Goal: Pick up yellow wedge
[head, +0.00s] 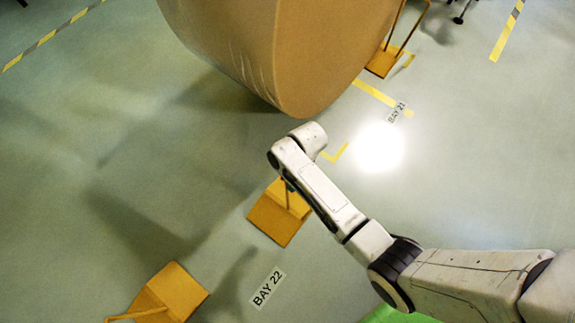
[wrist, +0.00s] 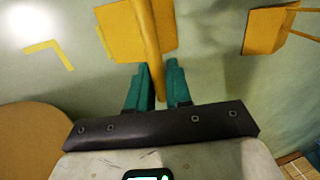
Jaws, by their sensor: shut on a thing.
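The yellow wedge (head: 275,220) with a rod-like handle is below my arm's bent end in the head view. In the wrist view the wedge (wrist: 118,32) is at the top, and its handle runs down between my gripper's teal fingers. My gripper (wrist: 158,72) is shut on that handle. In the head view my wrist mostly hides the gripper and part of the handle. I cannot tell whether the wedge touches the floor.
A large kraft roll (head: 285,50) stands just beyond my wrist. Another yellow wedge (head: 170,293) lies at lower left, and a third (head: 382,62) is right of the roll. BAY 22 (head: 267,289) and BAY 21 (head: 397,112) labels mark the floor. The left floor is clear.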

